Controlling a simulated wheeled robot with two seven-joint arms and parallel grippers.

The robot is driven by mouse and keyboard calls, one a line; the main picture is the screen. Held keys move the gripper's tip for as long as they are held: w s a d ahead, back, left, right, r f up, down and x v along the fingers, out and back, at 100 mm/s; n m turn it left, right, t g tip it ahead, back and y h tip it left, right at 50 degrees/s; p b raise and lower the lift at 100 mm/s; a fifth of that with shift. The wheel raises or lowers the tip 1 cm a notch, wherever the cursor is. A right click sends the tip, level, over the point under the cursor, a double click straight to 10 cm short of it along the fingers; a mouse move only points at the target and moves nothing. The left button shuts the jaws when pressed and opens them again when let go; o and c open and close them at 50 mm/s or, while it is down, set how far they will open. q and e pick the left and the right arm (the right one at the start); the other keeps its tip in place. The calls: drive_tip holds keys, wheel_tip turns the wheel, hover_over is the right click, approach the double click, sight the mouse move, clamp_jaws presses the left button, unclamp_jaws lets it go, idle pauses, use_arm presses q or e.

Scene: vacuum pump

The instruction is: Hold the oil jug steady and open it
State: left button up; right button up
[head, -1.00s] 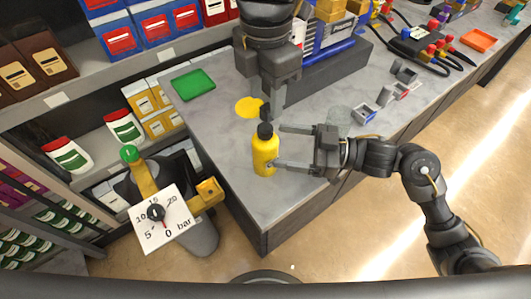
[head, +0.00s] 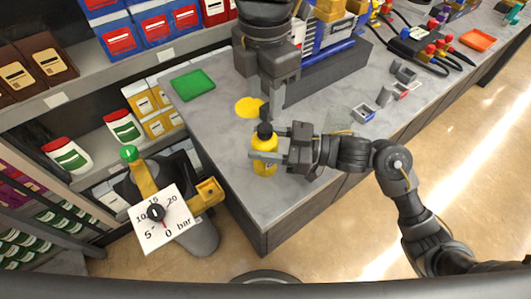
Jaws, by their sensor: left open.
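The oil jug (head: 264,166) is a yellow bottle with a black cap (head: 265,128), standing upright near the grey workbench's left edge. My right gripper (head: 266,148) reaches in from the right. Its near finger lies across the front of the jug's upper body and its far finger is partly hidden behind the jug; it looks shut on the jug. My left gripper (head: 268,108) points down from above, open, with its dark fingertips just above and behind the cap. Whether they touch the cap is hard to see.
A yellow disc (head: 248,107) and a green tray (head: 193,85) lie on the workbench (head: 220,140). Small grey and red-marked parts (head: 363,112) lie to the right. A pressure gauge (head: 160,219) stands before the shelves at left. The bench's front left corner is clear.

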sight(265, 127)
drive_tip(key=c, duration=0.9)
use_arm(q)
drive_tip(key=m, duration=0.4)
drive_tip(key=shift+m, duration=0.4)
use_arm(e)
clamp_jaws()
use_arm(q)
drive_tip(key=m, duration=0.4)
drive_tip(key=shift+m, duration=0.4)
drive_tip(key=m, duration=0.6)
drive_tip(key=shift+m, duration=0.4)
drive_tip(key=m, duration=0.6)
drive_tip(key=shift+f, duration=4.05)
use_arm(e)
drive_tip(key=shift+f, duration=0.1)
